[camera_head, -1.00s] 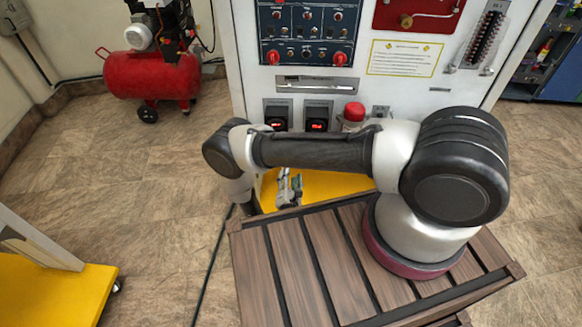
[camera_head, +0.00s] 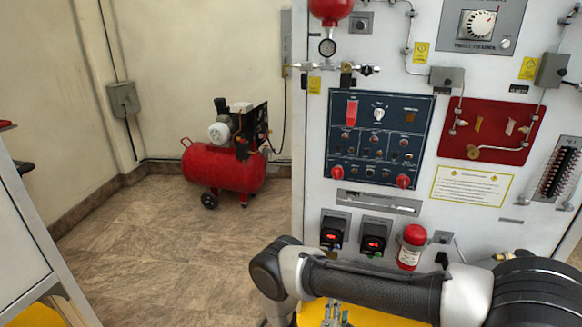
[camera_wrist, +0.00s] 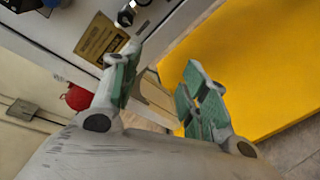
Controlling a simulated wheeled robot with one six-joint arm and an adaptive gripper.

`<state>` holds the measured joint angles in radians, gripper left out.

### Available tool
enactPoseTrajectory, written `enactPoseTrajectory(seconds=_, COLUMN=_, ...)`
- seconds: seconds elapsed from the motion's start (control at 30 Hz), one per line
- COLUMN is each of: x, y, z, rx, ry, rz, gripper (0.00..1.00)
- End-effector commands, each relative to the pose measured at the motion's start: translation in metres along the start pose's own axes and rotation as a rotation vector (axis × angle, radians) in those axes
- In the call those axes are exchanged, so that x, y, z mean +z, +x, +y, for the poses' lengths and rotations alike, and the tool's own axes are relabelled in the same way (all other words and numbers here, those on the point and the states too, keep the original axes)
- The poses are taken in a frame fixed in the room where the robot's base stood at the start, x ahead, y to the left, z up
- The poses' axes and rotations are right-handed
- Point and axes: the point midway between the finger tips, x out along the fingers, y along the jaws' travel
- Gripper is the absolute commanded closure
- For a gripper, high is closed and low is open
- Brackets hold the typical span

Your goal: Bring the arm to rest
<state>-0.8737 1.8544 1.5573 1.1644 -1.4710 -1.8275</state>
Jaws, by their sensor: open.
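My arm lies folded across the lower right of the head view, in front of the oxygen trainer panel (camera_head: 450,100). My gripper (camera_head: 335,315) shows only in part at the bottom edge of that view, above the yellow base. In the wrist view my gripper (camera_wrist: 158,90) has its two green-padded fingers apart, with nothing between them. A yellow surface (camera_wrist: 245,75) lies beyond the right finger, and a white panel with a yellow label (camera_wrist: 100,38) stands beyond the left one.
A red compressor (camera_head: 225,168) stands on the floor by the back wall. A white cabinet (camera_head: 25,240) is at the left. The floor between is clear.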

Motion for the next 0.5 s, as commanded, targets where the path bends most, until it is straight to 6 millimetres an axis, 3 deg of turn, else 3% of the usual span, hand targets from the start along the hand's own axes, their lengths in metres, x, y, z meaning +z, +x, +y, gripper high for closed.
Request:
enactPoseTrajectory(seconds=0.13, x=-0.018, y=-0.016, z=-0.075, rx=-0.328, ry=0.212, rz=0.13, gripper=0.55)
enactPoseTrajectory(seconds=0.23, x=-0.034, y=-0.037, z=-0.098, rx=-0.558, ry=0.346, rz=0.172, gripper=0.55)
enactPoseTrajectory(seconds=0.37, x=-0.055, y=-0.067, z=-0.085, rx=-0.861, ry=0.521, rz=0.169, gripper=0.55)
enactPoseTrajectory(seconds=0.5, x=-0.061, y=-0.098, z=-0.033, rx=-1.154, ry=0.673, rz=0.105, gripper=0.55)
